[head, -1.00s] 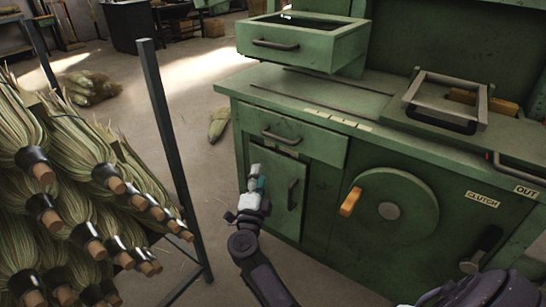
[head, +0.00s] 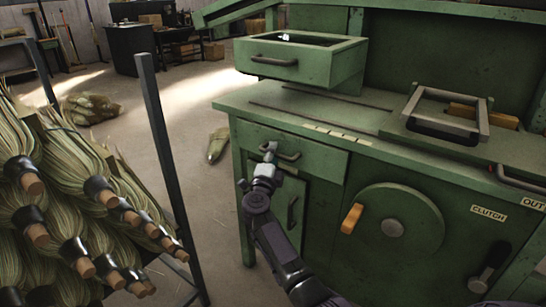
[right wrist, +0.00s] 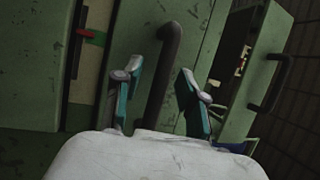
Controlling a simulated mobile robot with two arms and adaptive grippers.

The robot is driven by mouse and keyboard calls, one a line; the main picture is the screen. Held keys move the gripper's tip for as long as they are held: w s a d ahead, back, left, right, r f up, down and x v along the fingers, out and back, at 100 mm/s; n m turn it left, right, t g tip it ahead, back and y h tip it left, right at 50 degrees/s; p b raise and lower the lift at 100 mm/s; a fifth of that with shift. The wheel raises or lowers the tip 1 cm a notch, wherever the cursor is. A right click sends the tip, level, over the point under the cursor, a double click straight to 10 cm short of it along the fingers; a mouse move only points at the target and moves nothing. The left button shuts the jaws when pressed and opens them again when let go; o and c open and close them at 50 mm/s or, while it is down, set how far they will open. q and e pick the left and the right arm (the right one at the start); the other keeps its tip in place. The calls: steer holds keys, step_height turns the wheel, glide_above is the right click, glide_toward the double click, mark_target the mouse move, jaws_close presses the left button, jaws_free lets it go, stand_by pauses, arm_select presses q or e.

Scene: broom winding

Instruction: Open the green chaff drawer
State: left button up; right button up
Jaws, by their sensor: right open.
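A green drawer (head: 312,158) sits flush in the cabinet front, just under the worktop. Its dark bar handle (head: 287,156) is at its left part. My right gripper (head: 269,150) is at this handle, at its left end in the head view. In the right wrist view, the gripper's teal-padded fingers (right wrist: 166,98) are apart, with a dark bar handle (right wrist: 167,70) between them. A gap shows on both sides of the bar, and I cannot tell how deep the fingers reach. My left gripper is not in view.
A green box-shaped drawer (head: 300,62) with its own handle juts out above the worktop (head: 355,112). Below the flush drawer is a cupboard door (head: 289,205). A wheel with an orange handle (head: 352,218) is to the right. A rack of brooms (head: 75,215) stands left.

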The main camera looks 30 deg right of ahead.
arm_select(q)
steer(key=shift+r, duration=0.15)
arm_select(e)
steer(key=shift+w+d, duration=0.1)
steer(key=shift+w, duration=0.05)
jaws_close()
stand_by(0.3)
